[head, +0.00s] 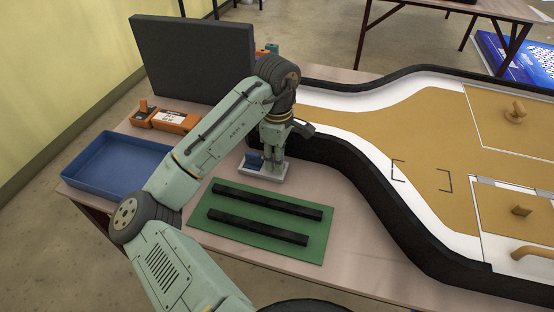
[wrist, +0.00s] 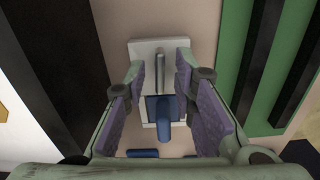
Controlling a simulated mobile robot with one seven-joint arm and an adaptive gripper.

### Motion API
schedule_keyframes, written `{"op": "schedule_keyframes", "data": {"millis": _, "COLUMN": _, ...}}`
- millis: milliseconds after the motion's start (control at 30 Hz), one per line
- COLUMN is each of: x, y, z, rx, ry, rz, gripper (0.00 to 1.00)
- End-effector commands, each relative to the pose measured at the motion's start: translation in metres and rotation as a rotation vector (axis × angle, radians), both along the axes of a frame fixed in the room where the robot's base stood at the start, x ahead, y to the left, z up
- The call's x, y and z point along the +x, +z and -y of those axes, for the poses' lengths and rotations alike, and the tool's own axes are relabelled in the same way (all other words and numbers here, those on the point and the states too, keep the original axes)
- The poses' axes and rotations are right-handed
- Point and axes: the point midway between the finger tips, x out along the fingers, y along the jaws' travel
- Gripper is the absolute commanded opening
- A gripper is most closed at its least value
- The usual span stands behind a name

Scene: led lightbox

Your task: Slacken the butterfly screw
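A small white fixture (head: 262,174) stands on the table behind the green board. It carries a blue part (head: 254,160), which may be the butterfly screw; its wings cannot be made out. In the wrist view the white base (wrist: 147,50) has a grey metal rod (wrist: 160,72) and a blue block with a blue cylinder (wrist: 164,125) pointing towards the camera. My gripper (head: 272,152) points down over the fixture. In the wrist view its purple-padded fingers (wrist: 162,92) are spread on either side of the blue part, with gaps visible. It holds nothing.
A green board (head: 260,222) with two black bars lies in front. A blue tray (head: 115,165) and an orange device (head: 165,120) are at the left. A dark panel (head: 190,58) stands behind. A black-walled track (head: 375,205) is close on the right.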

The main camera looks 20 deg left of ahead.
Motion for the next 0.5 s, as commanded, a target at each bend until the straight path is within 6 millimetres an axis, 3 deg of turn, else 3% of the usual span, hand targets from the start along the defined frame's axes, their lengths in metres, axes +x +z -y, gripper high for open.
{"op": "schedule_keyframes", "data": {"millis": 333, "x": 0.000, "y": 0.001, "z": 0.000, "rx": 0.000, "ry": -0.001, "rz": 0.000, "gripper": 0.31}}
{"op": "schedule_keyframes", "data": {"millis": 500, "x": 0.000, "y": 0.013, "z": -0.001, "rx": 0.003, "ry": 0.000, "rz": 0.001, "gripper": 0.31}}
